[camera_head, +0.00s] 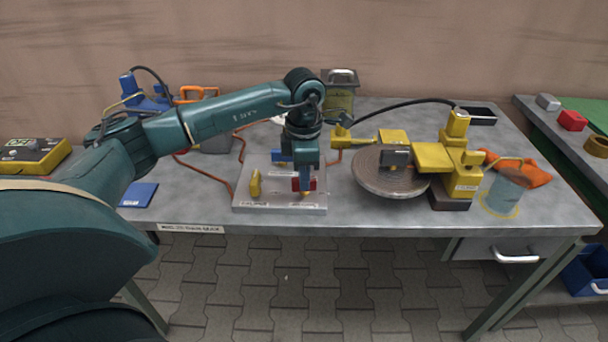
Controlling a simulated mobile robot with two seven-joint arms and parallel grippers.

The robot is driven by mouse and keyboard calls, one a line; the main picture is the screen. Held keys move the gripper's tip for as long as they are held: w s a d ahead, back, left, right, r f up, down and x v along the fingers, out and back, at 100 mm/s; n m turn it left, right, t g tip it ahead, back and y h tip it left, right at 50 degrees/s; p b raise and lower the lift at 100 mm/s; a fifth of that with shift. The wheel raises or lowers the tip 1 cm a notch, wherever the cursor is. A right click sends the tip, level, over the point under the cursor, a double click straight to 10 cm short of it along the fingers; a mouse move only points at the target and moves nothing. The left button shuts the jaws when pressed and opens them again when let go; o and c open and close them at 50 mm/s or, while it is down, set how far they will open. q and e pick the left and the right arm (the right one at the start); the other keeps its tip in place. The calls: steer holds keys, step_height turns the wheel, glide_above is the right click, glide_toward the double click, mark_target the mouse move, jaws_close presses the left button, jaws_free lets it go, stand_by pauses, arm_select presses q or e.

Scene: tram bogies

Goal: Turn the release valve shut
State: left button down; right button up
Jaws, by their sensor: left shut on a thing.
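A light grey valve plate (280,210) with copper-coloured pipes lies near the front edge of the grey workbench. A yellow handle (255,183) stands upright on its left part. On its right part is a red piece (312,184), which looks like the release valve's handle, with a bit of yellow below it. My left gripper (304,188) reaches down from above and is shut on this red piece. The fingers hide much of it, so its exact turn cannot be told. My right gripper is not in view.
Right of the plate stand a round metal disc (388,179) and a yellow caliper (436,157) with a black hose. Behind are a metal canister (340,98) and an orange-handled grey container (214,138). A blue card (138,195) lies left.

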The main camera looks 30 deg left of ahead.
arm_select(q)
steer(key=shift+m, duration=0.7)
steer(key=c, duration=1.4)
jaws_free()
steer(key=shift+o, duration=0.2)
step_height(320, 180, up, 13)
steer(key=shift+r+p, duration=0.15)
steer(key=shift+p, duration=0.2)
